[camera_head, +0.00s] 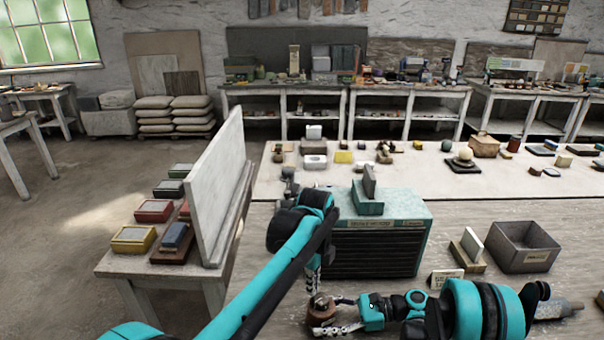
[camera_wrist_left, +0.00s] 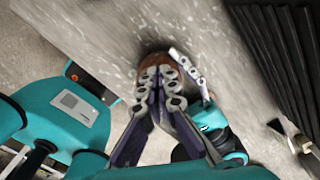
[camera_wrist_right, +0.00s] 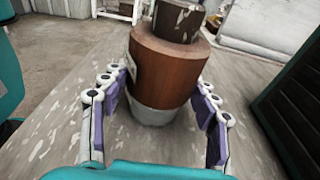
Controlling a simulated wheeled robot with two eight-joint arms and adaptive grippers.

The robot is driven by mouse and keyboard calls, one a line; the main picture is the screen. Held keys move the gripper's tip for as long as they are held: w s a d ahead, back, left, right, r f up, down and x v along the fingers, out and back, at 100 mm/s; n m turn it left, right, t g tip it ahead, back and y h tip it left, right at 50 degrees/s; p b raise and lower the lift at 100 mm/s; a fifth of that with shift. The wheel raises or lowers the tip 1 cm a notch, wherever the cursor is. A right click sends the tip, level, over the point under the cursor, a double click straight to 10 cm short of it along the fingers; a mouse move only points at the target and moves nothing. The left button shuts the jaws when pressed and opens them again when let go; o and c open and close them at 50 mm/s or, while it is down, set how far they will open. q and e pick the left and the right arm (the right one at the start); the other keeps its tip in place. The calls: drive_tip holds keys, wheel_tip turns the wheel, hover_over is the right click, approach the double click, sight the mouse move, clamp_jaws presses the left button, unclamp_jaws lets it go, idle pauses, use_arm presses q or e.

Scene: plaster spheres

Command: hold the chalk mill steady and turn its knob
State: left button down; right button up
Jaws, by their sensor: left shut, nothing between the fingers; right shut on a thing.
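The chalk mill (camera_head: 321,309) stands on the near table at the bottom middle of the head view. In the right wrist view its brown wooden body (camera_wrist_right: 165,72) has a pale grey base (camera_wrist_right: 152,115) and a dark, pale-flecked knob (camera_wrist_right: 180,19) on top. My right gripper (camera_head: 324,315) is shut on the mill, one finger on each side of its body. My left gripper (camera_head: 314,288) points down just above the mill, shut and empty. In the left wrist view its closed fingertips (camera_wrist_left: 165,73) hide much of the mill (camera_wrist_left: 153,60); contact with the knob cannot be told.
A teal cabinet with dark slats (camera_head: 372,240) stands close behind the grippers. To the right are a grey open bin (camera_head: 524,255), a small block on a wooden stand (camera_head: 469,249) and a small label card (camera_head: 446,278). An upright white panel (camera_head: 217,185) stands at the left.

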use_arm(q)
drive_tip(key=shift+w+d, duration=0.15)
drive_tip(key=shift+d, duration=0.15)
drive_tip(key=shift+w, duration=0.1)
idle(0.3)
wheel_tip(320, 180, up, 6)
drive_tip(key=shift+w+a, duration=0.25)
drive_tip(key=shift+a, duration=0.05)
idle(0.4)
